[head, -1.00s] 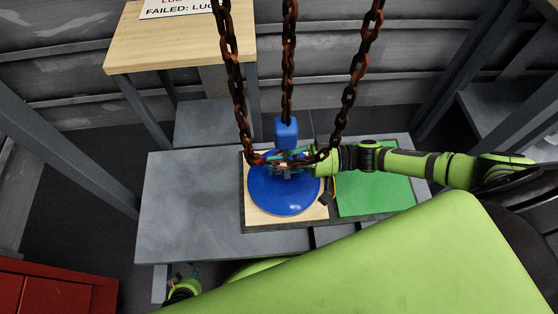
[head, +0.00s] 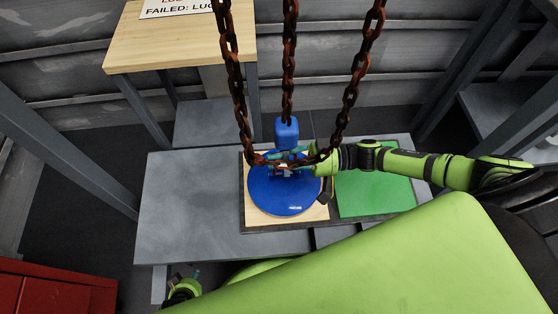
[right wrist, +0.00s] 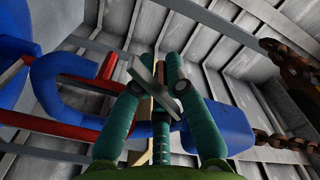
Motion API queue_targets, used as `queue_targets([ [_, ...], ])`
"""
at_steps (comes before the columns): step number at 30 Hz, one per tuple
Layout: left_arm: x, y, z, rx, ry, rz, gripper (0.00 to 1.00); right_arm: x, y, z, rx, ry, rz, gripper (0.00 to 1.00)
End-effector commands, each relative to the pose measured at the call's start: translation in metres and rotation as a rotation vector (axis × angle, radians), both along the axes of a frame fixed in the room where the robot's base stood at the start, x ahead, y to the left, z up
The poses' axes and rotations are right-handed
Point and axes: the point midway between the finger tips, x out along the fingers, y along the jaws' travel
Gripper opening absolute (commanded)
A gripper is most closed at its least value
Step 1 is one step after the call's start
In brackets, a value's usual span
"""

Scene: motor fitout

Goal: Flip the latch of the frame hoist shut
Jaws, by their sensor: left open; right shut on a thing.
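The frame hoist's blue hook block (head: 287,132) hangs on a rusty chain above a round blue disc (head: 285,197). In the right wrist view a blue hook (right wrist: 65,88) with red bars (right wrist: 88,84) is on the left and a blue block (right wrist: 218,125) on the right. My right gripper (head: 293,160) is at the hook below the block. Its teal fingers (right wrist: 158,90) are closed together at the red bar, on what looks like the latch; the fingers hide most of the contact. My left gripper (head: 192,280) is open, low at the left, in front of the bench, and partly hidden.
The disc is on a pale square board (head: 255,215) beside a green mat (head: 375,190) on the grey bench (head: 190,210). Two more rusty chains (head: 235,75) hang close around the right gripper. A wooden table (head: 180,45) stands behind. The bench's left side is clear.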

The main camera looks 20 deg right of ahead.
Motion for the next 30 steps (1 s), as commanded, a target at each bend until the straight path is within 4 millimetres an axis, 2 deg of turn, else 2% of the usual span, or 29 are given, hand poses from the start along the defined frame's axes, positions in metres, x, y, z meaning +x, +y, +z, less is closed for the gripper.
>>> queue_targets([
  [5,-0.0043,-0.0008,-0.0018,0.001,0.016,0.002,0.44,0.0005,0.0000,-0.0040,-0.033,-0.113,0.005,0.00],
  [12,-0.0001,-0.0013,0.0001,0.001,0.020,0.005,0.44,0.0029,-0.0006,-0.0059,-0.065,-0.223,0.005,0.00],
  [30,-0.0049,-0.0016,-0.0003,0.002,0.032,0.007,0.44,0.0033,-0.0009,-0.0072,-0.081,-0.269,0.007,0.00],
])
